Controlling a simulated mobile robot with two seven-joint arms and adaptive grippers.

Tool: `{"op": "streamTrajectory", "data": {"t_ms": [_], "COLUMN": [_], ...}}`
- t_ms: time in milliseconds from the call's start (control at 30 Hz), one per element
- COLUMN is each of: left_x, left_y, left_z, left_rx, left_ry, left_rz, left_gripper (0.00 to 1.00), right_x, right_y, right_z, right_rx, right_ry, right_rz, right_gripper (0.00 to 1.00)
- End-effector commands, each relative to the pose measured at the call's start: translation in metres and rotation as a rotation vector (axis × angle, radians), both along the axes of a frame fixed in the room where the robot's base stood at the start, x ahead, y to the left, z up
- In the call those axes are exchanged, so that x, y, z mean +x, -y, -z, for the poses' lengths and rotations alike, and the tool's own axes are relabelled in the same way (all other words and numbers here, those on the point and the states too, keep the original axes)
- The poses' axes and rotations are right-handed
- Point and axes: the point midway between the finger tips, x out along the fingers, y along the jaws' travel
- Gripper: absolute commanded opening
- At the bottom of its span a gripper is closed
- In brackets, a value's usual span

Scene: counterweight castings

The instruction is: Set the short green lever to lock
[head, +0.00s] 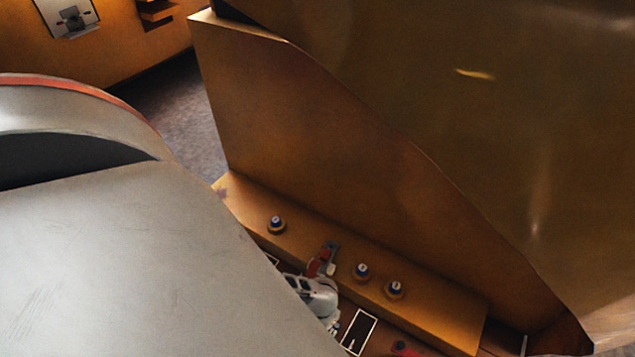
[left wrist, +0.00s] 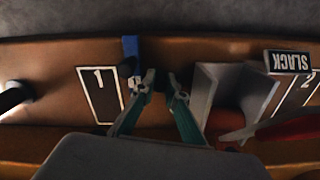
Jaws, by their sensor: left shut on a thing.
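My left gripper shows in the left wrist view (left wrist: 165,88), its two fingers with a narrow gap between the tips. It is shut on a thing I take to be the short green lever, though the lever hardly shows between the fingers. A black plate marked 1 (left wrist: 100,94) and a blue bar (left wrist: 131,52) lie just left of the fingertips. In the head view my left gripper (head: 322,298) is partly hidden behind a large grey body, low at the front of the brown ledge. The lever's setting cannot be read. My right gripper is not in view.
A grey bracket (left wrist: 212,88), a SLACK sign (left wrist: 290,62) and a red handle (left wrist: 290,128) stand close right of the fingers. Blue-topped knobs (head: 361,271) stand on the ledge (head: 440,322). A tall brown panel (head: 300,130) rises behind.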

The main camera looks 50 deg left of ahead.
Motion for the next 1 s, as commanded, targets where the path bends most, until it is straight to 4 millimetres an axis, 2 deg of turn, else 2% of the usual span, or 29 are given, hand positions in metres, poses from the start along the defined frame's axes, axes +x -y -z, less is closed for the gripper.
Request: {"op": "streamTrajectory", "data": {"t_ms": [467,500,567,1000], "left_x": [0.0028,0.003,0.0031,0.0016], "left_y": [0.0004,0.0004,0.0004,-0.0002], "left_z": [-0.0007,-0.0008,-0.0008,-0.0027], "left_rx": [-0.001,-0.001,-0.001,0.0], "left_ry": [0.004,0.004,0.004,0.002], "left_rz": [-0.016,-0.016,-0.016,-0.015], "left_gripper": [0.0,0.15,0.3,0.3], "right_x": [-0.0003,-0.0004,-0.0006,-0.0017], "right_y": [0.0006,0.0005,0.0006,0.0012], "right_z": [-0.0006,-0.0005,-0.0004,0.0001], "right_rx": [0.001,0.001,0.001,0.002], "right_ry": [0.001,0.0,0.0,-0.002], "right_rz": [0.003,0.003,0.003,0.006], "right_gripper": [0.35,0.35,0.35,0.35]}}
